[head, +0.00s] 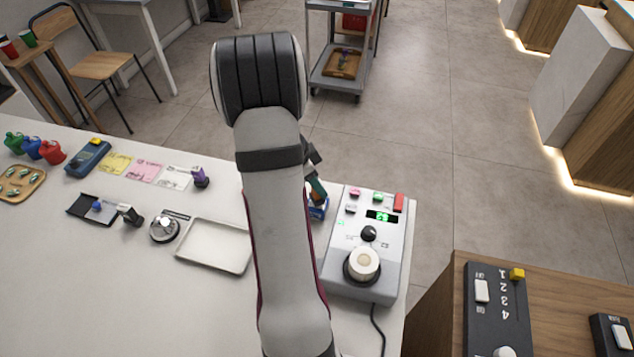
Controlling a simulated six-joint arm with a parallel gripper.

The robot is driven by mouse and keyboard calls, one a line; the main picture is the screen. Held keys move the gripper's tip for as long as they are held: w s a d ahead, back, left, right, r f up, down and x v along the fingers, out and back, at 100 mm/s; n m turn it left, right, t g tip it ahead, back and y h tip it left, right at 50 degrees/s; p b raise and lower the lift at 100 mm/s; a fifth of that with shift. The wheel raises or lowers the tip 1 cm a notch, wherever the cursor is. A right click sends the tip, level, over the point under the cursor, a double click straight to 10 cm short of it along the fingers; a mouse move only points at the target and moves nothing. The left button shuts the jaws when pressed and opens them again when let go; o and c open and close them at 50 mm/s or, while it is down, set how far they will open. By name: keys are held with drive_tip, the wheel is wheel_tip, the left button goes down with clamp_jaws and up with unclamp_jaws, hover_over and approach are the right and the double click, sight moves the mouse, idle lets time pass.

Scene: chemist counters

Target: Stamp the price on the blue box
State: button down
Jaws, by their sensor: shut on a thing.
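The blue box (319,211) stands on the white counter, just left of the grey device, and is partly hidden behind my arm. My gripper (313,173) shows only in part past the right side of my arm. It is shut on a dark teal stamp (318,191) with an orange-brown part, held upright directly over the blue box. I cannot tell whether the stamp's lower end touches the box.
A grey device (385,236) with a dial, buttons and green display stands close on the right. An empty metal tray (214,246), a bell (164,229), a black pad (92,209) and a purple stamp (200,177) lie left. The counter's front left is clear.

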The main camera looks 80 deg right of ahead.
drive_tip(key=shift+f, duration=0.55)
idle(1.1)
drive_tip(key=shift+r, duration=3.55)
drive_tip(key=w+a+r+n+t+h, duration=0.1)
drive_tip(key=w+a+r+n+t, duration=0.25)
drive_tip(key=w+a+n, duration=0.5)
drive_tip(key=w+a+r+n+t, duration=0.2)
drive_tip(key=w+a+r+n, duration=0.35)
drive_tip(key=w+a, duration=0.55)
drive_tip(key=w+a+r+n+t+y, duration=0.1)
drive_tip(key=w+a+r+n+y, duration=0.1)
drive_tip(key=a+n, duration=0.5)
drive_tip(key=w+a+r+n+t+y, duration=0.1)
drive_tip(key=w+a+r+n, duration=0.2)
drive_tip(key=a+n, duration=0.4)
drive_tip(key=a, duration=0.6)
drive_tip(key=shift+w+a+r+y, duration=0.15)
drive_tip(key=shift+w+r+y, duration=0.1)
drive_tip(key=shift+y, duration=0.15)
